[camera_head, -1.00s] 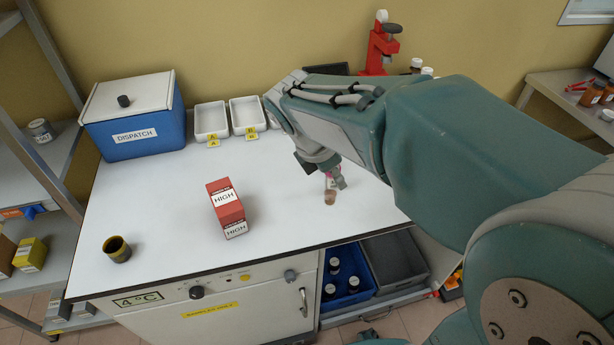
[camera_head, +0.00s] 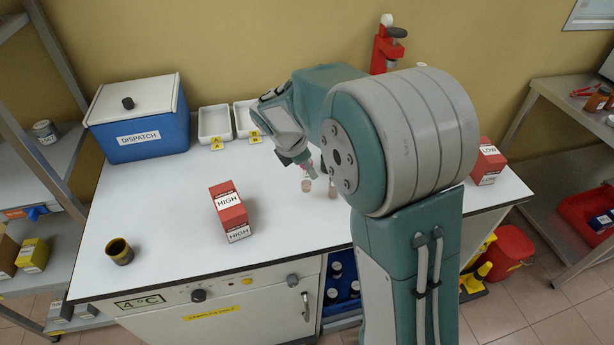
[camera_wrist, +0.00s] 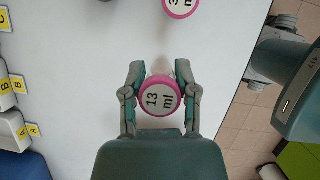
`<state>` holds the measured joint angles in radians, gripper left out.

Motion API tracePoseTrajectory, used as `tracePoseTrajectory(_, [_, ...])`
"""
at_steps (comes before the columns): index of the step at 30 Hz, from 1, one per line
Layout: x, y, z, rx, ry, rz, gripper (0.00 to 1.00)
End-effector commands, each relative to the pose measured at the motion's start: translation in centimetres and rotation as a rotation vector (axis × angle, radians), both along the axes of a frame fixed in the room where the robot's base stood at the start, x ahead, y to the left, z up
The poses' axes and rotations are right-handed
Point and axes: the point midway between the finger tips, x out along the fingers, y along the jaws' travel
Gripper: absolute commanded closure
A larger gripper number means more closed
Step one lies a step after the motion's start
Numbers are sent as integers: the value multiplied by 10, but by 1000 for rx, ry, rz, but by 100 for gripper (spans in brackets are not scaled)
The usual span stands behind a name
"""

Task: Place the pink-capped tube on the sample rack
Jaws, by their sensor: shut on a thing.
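My gripper (camera_wrist: 160,98) is shut on a tube with a pink cap (camera_wrist: 159,99) marked "13 ml", seen from above in the wrist view. In the head view this tube (camera_head: 306,185) shows below my gripper (camera_head: 307,168), over the white worktop; whether it touches the top I cannot tell. A second pink-capped tube (camera_wrist: 180,3), its label partly cut off, is ahead of my gripper in the wrist view. It also shows in the head view (camera_head: 332,192), partly beside my arm. I cannot make out the sample rack; my arm hides part of the worktop.
A red HIGH box (camera_head: 229,210) and a dark cup (camera_head: 119,251) stand on the worktop (camera_head: 170,215). White trays (camera_head: 214,122) and the blue DISPATCH box (camera_head: 150,133) are at the back left. A red LOW box (camera_head: 487,163) is at the right.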

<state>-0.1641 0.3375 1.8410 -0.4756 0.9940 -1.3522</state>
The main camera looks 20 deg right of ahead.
Motion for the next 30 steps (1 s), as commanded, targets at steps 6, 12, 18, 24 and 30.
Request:
tracePoseTrajectory(6, [7, 1, -18, 1, 2, 0, 90])
tracePoseTrajectory(12, [7, 1, -40, 0, 0, 1, 90])
tracePoseTrajectory(18, [7, 1, -39, 0, -1, 0, 90])
tracePoseTrajectory(24, [7, 1, -41, 0, -1, 0, 27])
tracePoseTrajectory(30, [7, 1, -41, 0, -1, -1, 27])
